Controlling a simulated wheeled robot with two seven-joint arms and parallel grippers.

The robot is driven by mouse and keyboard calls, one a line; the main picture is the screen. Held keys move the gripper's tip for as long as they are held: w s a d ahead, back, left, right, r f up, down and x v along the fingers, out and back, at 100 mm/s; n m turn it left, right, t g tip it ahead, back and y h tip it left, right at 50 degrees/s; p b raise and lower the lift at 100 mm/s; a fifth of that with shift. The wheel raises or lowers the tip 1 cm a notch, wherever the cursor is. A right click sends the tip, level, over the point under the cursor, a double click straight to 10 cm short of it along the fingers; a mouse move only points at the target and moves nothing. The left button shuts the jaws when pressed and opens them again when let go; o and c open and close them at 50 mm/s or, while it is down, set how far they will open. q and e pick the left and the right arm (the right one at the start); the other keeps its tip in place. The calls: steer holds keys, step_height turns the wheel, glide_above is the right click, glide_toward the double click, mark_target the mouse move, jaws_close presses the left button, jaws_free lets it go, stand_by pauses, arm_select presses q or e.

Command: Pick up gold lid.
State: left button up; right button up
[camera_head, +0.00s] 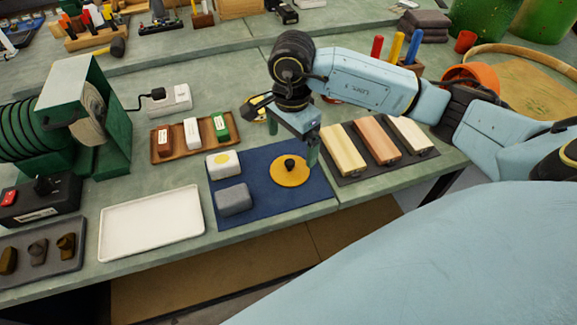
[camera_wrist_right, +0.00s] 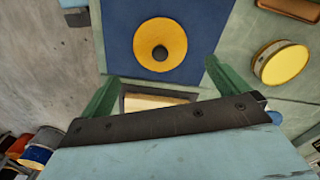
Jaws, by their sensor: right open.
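The gold lid (camera_head: 290,170), a flat round disc with a black knob, lies on the dark blue mat (camera_head: 270,205) on the bench. It also shows in the right wrist view (camera_wrist_right: 176,58), knob up. My right gripper (camera_head: 293,140) is above and just behind the lid, near the mat's back right edge. Its green fingers (camera_wrist_right: 163,90) are spread with nothing between them, and the lid lies beyond their tips in the wrist view. My left gripper is in neither view.
Wooden blocks (camera_head: 376,140) lie on a dark mat to the right. A yellow-topped round tin (camera_wrist_right: 283,64) stands near the blue mat. A white tray (camera_head: 150,222) is empty.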

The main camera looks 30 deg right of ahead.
mark_target(290, 161)
steer(key=shift+f, duration=1.05)
step_height(290, 161, down, 3)
steer(key=shift+a+r, duration=0.15)
steer(key=shift+r, duration=0.05)
step_height(290, 161, down, 2)
steer(key=shift+f, duration=0.3)
steer(key=shift+c, duration=0.3)
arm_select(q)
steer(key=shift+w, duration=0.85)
arm_select(e)
steer(key=c, duration=0.8)
